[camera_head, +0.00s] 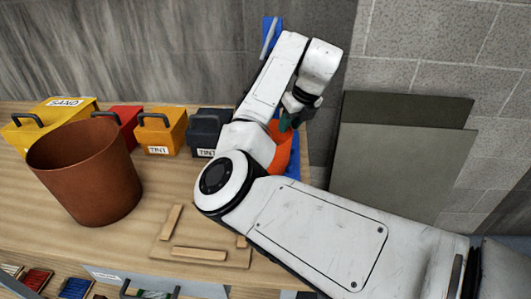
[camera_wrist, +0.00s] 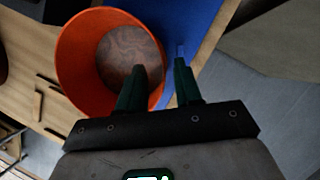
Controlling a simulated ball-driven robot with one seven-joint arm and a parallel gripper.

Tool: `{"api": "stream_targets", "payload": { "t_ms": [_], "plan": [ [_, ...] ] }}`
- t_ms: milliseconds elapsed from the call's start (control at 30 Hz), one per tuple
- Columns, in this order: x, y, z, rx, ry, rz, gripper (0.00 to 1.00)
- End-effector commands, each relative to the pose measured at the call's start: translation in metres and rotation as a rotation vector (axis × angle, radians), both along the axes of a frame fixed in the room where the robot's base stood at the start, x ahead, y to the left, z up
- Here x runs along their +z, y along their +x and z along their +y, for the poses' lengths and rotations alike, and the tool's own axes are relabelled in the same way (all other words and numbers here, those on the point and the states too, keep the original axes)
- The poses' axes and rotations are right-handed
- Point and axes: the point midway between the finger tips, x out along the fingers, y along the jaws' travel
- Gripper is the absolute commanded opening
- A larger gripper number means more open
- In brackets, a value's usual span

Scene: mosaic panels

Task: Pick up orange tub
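The orange tub (camera_head: 281,152) stands at the right end of the wooden bench, partly hidden behind my arm. In the wrist view the orange tub (camera_wrist: 75,62) is open at the top, with a mottled brownish surface inside. My gripper (camera_wrist: 160,63) is open with its fingers astride the tub's near right wall: one finger shows over the inside, the other outside over a blue surface. A gap shows between the fingers and I cannot tell whether either touches the wall. In the head view my gripper (camera_head: 288,122) is at the tub's top, mostly hidden by the arm.
A brown bucket (camera_head: 85,175) stands at the bench's left. Yellow, red, orange and dark handled boxes (camera_head: 162,130) line the back. A blue panel (camera_head: 271,38) is behind the arm. Wooden strips (camera_head: 200,252) lie in front. Grey boards (camera_head: 400,150) lean against the wall at right.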

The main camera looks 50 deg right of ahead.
Motion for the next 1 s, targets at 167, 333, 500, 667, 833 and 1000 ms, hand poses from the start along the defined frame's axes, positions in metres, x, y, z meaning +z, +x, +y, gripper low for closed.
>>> {"api": "stream_targets", "payload": {
  "t_ms": [167, 333, 500, 667, 833, 1000],
  "plan": [
    [-0.019, 0.005, 0.0, 0.002, 0.002, 0.005, 0.34],
    [-0.042, 0.013, -0.002, 0.002, 0.001, 0.003, 0.34],
    [-0.049, 0.016, -0.003, 0.0, 0.0, 0.001, 0.34],
    [-0.05, 0.016, -0.003, 0.0, 0.0, 0.0, 0.34],
    [-0.049, 0.016, -0.003, 0.001, 0.0, 0.001, 0.2],
    [-0.049, 0.016, -0.003, 0.001, 0.0, 0.001, 0.04]
  ]
}}
